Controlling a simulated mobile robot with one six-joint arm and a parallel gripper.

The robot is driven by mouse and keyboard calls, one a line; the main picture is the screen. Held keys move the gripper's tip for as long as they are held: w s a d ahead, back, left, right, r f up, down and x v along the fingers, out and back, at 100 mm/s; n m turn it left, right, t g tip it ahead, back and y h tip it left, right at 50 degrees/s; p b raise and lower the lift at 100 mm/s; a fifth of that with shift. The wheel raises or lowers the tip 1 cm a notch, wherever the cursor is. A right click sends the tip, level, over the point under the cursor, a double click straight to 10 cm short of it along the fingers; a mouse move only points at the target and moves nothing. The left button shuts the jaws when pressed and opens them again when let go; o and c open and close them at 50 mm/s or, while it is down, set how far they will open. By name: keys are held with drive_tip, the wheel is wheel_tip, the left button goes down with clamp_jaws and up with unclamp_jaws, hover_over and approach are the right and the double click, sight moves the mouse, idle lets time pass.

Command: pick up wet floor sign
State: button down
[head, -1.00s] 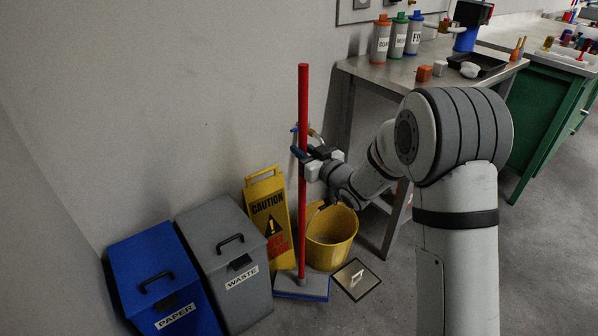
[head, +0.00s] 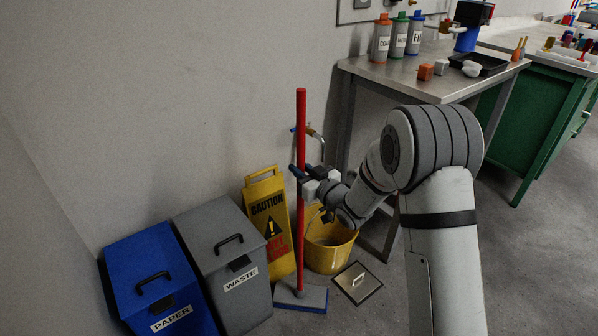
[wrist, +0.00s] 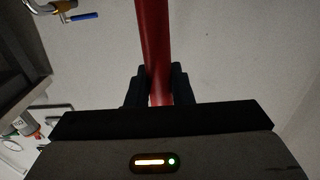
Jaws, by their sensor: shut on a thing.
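The wet floor sign (head: 268,222) is a yellow board marked "CAUTION" in the head view. It stands against the wall, right of the grey waste bin, and the mop covers a little of its right side. My gripper (head: 303,172) is shut on the red handle of the mop (head: 300,125), to the right of and above the sign. The wrist view shows the handle (wrist: 154,45) between the two dark fingers (wrist: 159,88). The handle is nearly upright, with its blue-grey head (head: 301,298) low at the floor; whether it touches is unclear. The sign is not visible in the wrist view.
A yellow bucket (head: 329,243) stands right of the sign, with a square floor plate (head: 357,282) in front. Grey waste (head: 222,255) and blue paper (head: 160,283) bins stand left. A metal table (head: 415,82) is behind my arm. A wall tap (head: 312,131) is behind the handle.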

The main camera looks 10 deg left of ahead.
drive_tip(key=shift+r, duration=0.1)
drive_tip(key=c, duration=1.3)
unclamp_jaws()
